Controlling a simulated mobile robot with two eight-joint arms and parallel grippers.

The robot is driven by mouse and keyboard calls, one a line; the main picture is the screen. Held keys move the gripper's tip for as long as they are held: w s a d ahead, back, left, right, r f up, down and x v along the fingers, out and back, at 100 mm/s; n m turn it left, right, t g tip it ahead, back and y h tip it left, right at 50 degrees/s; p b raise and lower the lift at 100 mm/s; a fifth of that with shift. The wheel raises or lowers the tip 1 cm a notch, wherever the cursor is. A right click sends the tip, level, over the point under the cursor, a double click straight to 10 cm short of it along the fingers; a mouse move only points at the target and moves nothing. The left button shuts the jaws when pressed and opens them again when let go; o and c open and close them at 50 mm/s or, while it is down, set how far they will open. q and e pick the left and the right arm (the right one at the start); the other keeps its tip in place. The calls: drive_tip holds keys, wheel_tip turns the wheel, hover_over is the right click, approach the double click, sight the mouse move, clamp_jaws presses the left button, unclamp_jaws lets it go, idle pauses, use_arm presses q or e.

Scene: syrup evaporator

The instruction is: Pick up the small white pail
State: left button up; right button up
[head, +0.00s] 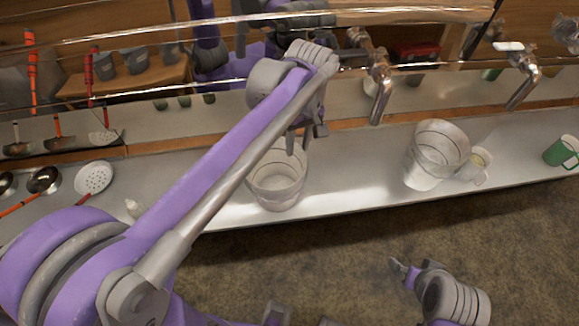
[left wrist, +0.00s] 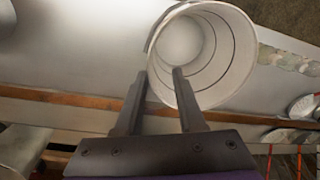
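A small white pail (head: 277,190) with dark hoop lines stands upright on the metal ledge, below the end of my left arm in the head view. My left gripper (head: 298,142) is at the pail's far rim, its fingers apart. In the left wrist view the pail (left wrist: 215,60) shows its open mouth and empty inside. The left gripper (left wrist: 158,73) has one finger just outside the rim and the other across the pail's opening; contact with the wall cannot be told. My right gripper (head: 400,272) is low at the right, away from the ledge, with fingers apparently apart and empty.
A skimmer (head: 94,177) and ladles lie at left. Metal spouts (head: 380,85) overhang the ledge behind.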

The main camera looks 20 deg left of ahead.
use_arm(q)
drive_tip(key=shift+w+d, duration=0.15)
drive_tip(key=shift+d, duration=0.35)
drive_tip(key=shift+s+f, duration=0.25)
drive_tip(key=shift+f, duration=0.15)
hover_over(298, 172)
wheel_tip(298, 172, down, 5)
drive_tip(key=shift+d, duration=0.1)
drive_tip(key=f, duration=0.5)
drive_tip(key=shift+w+b, duration=0.2)
drive_tip(key=shift+b, duration=0.15)
drive_tip(key=shift+c, duration=0.2)
clamp_jaws()
